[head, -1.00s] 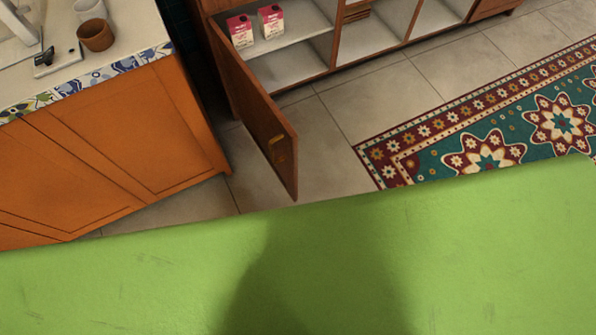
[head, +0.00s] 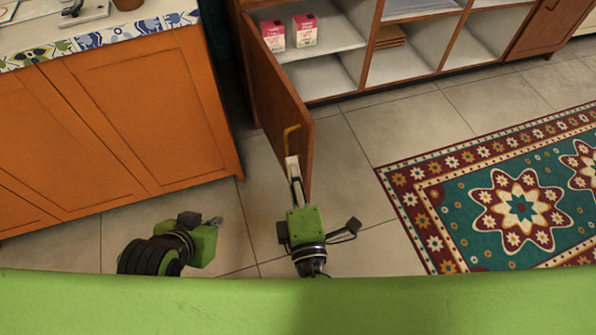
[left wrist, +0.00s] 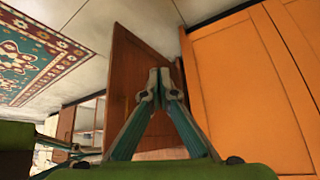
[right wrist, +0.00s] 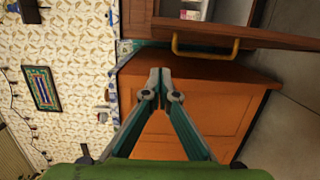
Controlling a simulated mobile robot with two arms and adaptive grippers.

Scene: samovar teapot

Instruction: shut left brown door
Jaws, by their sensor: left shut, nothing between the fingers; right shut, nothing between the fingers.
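The left brown door (head: 272,90) stands wide open from the low cabinet, swung out toward me. Its yellow handle (head: 288,133) is near the free edge. My right gripper (head: 292,165) is shut and empty, its fingers close to the handle and door edge in the head view; contact is unclear. In the right wrist view the handle (right wrist: 205,48) is above and right of the shut fingertips (right wrist: 160,82). My left gripper (head: 215,221) is shut and empty, left of the door and low. In the left wrist view, the brown door (left wrist: 125,75) is behind its fingertips (left wrist: 158,85).
An orange cabinet (head: 140,110) with a tiled counter edge stands left of the door. Open shelves (head: 410,45) hold pink-and-white cartons (head: 305,31). A patterned rug (head: 460,200) lies at right. Bare tiled floor (head: 345,170) lies between the door and rug.

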